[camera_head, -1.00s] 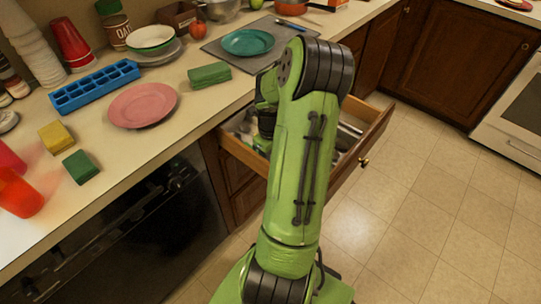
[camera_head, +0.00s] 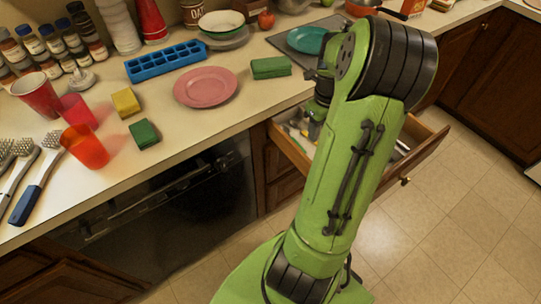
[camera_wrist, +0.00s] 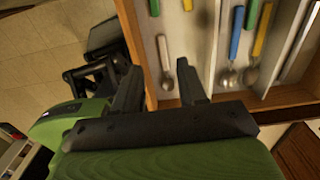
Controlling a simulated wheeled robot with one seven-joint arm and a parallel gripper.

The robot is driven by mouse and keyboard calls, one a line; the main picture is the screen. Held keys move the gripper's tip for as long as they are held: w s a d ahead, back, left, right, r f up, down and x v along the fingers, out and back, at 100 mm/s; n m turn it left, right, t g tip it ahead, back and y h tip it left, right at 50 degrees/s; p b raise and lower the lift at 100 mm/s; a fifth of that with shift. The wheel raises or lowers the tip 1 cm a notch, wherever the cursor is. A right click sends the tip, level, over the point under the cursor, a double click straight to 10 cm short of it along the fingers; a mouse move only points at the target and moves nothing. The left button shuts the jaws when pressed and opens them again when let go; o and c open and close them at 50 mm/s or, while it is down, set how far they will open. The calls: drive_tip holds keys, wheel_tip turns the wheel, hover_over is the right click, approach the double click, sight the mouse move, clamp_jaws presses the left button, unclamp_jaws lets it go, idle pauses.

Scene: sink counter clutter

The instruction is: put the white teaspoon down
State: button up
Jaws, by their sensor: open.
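The white teaspoon (camera_wrist: 163,52) lies in a compartment of the open drawer in the wrist view, its bowl toward the drawer's end wall. My gripper (camera_wrist: 158,74) is open, its two fingers apart on either side of the spoon in the picture; nothing is seen held between them. I cannot tell how high the fingers are above the spoon. In the head view the drawer (camera_head: 428,152) is pulled out below the counter, and my arm hides the gripper and much of the drawer.
Other compartments hold a blue-handled spoon (camera_wrist: 235,32), a yellow-handled piece (camera_wrist: 263,28) and more cutlery. The counter (camera_head: 190,128) above holds a pink plate (camera_head: 205,87), a blue ice tray (camera_head: 166,61), sponges and cups. Floor is clear right of the drawer.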

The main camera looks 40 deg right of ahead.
drive_tip(key=w+a+r+n+t+h, duration=0.1)
drive_tip(key=w+a+r+n, duration=0.1)
drive_tip(key=a+r+n, duration=0.45)
drive_tip(key=w+a+r+n+h, duration=0.1)
drive_tip(key=w+a+r+n, duration=0.15)
drive_tip(key=a+n, duration=0.75)
drive_tip(key=s+a+r+n+t+y, duration=0.1)
drive_tip(key=s+a+r+n+t, duration=0.1)
drive_tip(key=s+a+n, duration=0.2)
drive_tip(key=s+a+r+n+t+y, duration=0.1)
drive_tip(key=s+a+n, duration=0.4)
drive_tip(key=a+n, duration=0.5)
drive_tip(key=r+n+t, duration=0.1)
drive_tip(key=n, duration=0.6)
drive_tip(key=shift+a+r, duration=0.1)
drive_tip(key=shift+a, duration=0.05)
